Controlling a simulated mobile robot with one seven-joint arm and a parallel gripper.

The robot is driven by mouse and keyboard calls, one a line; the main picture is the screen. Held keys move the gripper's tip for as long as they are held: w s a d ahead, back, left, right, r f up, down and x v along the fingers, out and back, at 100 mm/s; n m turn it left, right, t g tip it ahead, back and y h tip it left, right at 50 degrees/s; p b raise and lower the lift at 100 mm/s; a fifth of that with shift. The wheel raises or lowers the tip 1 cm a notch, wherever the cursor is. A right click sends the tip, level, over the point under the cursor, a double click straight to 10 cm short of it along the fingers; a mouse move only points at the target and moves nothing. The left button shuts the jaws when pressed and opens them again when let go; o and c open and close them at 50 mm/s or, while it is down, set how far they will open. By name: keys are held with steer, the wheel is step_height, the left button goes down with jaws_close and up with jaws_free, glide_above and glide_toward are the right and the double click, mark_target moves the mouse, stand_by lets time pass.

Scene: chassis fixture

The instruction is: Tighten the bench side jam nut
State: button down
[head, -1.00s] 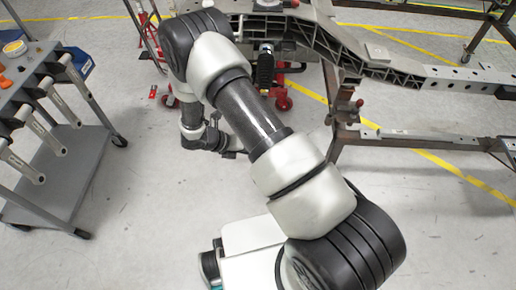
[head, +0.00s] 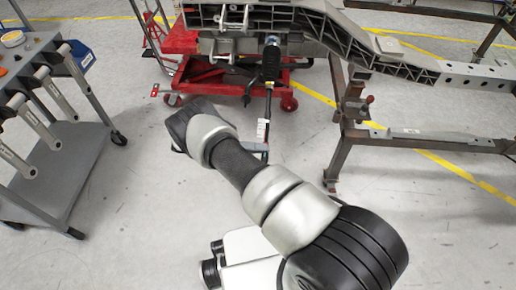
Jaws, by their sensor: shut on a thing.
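A steering link hangs from the chassis frame (head: 345,35), with a black ribbed boot (head: 270,62) and a thin dark rod (head: 267,105) with a pale label running down toward the viewer. The jam nut is too small to make out. A short grey bar (head: 252,148) shows at the rod's lower end, beside my arm. It may be part of a tool; I cannot tell if it touches the rod. My arm reaches up and left from the lower right. Its far end hides my gripper and whatever it holds.
A red lift cart (head: 205,75) stands under the chassis. A brown steel stand (head: 345,120) is to the right. A grey tool trolley (head: 75,155) with several hanging grey tools is at the left. Grey floor (head: 140,220) lies open between trolley and arm.

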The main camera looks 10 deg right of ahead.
steer(key=shift+w+r+g+h, duration=0.1)
steer(key=shift+g+h, duration=0.2)
stand_by(0.4)
steer(key=c, duration=1.6)
jaws_free()
steer(key=shift+d, duration=0.1)
